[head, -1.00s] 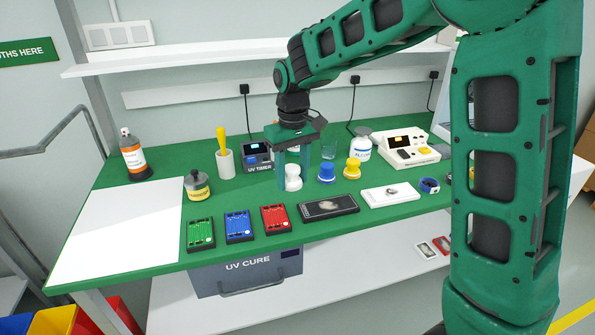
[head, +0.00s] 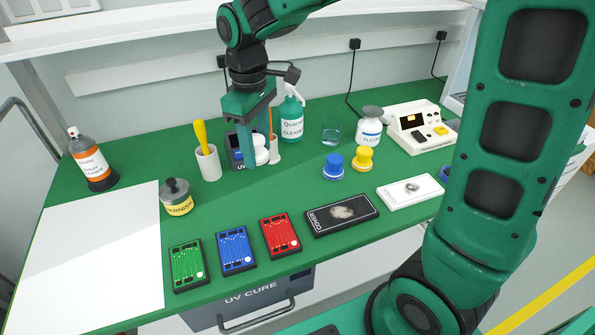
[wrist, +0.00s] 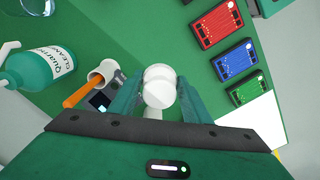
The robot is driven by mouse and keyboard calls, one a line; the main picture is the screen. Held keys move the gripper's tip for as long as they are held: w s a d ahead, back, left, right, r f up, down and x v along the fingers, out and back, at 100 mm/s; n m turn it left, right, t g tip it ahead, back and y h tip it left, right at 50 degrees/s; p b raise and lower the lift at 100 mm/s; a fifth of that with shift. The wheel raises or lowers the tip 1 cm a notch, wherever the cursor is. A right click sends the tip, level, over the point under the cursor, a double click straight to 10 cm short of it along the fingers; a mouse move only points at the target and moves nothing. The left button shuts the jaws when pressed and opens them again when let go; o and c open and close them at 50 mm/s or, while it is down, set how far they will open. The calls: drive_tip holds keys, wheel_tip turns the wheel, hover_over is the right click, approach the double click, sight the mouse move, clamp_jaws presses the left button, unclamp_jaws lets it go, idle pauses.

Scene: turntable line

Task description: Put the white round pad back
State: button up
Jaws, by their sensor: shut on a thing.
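The white round pad (head: 261,150) is between the fingers of my gripper (head: 258,153), left of the blue round pad (head: 333,168). In the wrist view the white pad (wrist: 159,86) has a rounded top and both fingers press on its sides. My gripper (wrist: 157,97) is shut on it. The finger nearest the head camera hides part of the pad. It appears lifted off the green bench, but its exact height is unclear. The yellow round pad (head: 363,160) stands beside the blue one.
A white cup (head: 207,165) with a yellow-handled tool, the UV timer (head: 234,152) and a green cleaner bottle (head: 292,118) stand close around my gripper. Bare green bench lies between.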

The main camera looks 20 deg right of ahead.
hover_over(302, 182)
wheel_tip(302, 182, down, 6)
drive_tip(key=shift+f, duration=2.2)
drive_tip(key=shift+f, duration=0.1)
drive_tip(key=o, duration=1.3)
wheel_tip(302, 182, up, 12)
